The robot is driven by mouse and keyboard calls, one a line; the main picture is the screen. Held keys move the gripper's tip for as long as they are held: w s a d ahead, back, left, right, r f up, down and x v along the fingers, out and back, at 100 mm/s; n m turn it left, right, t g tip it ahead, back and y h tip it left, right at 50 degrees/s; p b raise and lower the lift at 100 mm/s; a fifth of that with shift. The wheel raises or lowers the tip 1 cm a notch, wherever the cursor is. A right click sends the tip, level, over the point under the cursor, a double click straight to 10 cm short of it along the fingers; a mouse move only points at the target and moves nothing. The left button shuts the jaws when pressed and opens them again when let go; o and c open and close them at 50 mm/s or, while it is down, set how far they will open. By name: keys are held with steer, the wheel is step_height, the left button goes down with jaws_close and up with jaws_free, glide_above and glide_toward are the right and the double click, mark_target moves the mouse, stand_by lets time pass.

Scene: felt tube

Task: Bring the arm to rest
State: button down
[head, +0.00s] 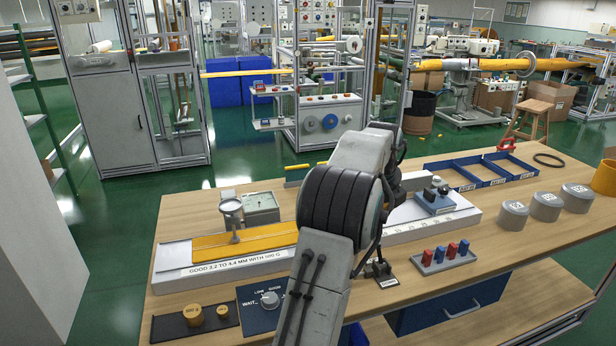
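My grey arm (325,262) rises from the bottom of the head view over the workbench (512,250) and bends at a thick dark ribbed joint (338,203). Beyond the bend, dark parts (392,178) show just past the arm, above the bench. I cannot tell whether these belong to my gripper, and no fingertips can be made out. Whether anything is held is hidden. On the bench, a long pale fixture carries a yellow felt strip (215,246) with a dial-like gauge (230,207) above it; my arm hides its middle.
Brass weights (193,314) and a control panel with a knob (268,300) stand at the front left. A tray of red and blue pieces (444,257), blue bins (478,171) and grey cylinders (545,206) stand to the right. Some wood at the right front is bare.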

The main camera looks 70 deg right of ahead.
steer(key=a+f+n+y, duration=0.2)
steer(key=a+f+n, duration=0.35)
steer(key=n, duration=0.75)
steer(key=a+f+n+y, duration=0.1)
steer(key=a+f+n, duration=0.4)
steer(key=n, duration=0.9)
steer(key=w+a+r+n+t, duration=0.1)
steer(key=w+a+r+n, duration=0.2)
steer(key=a, duration=1.2)
steer(key=w+a+r+n+t+y, duration=0.1)
steer(key=w+a+r+n, duration=0.2)
steer(key=w+a+n, duration=0.5)
steer(key=w+a+r+n+t, duration=0.1)
steer(key=w+a+n, duration=0.5)
steer(key=a, duration=1.5)
steer(key=r+n, duration=0.1)
steer(key=n, duration=0.4)
steer(key=shift+a+r+t, duration=0.4)
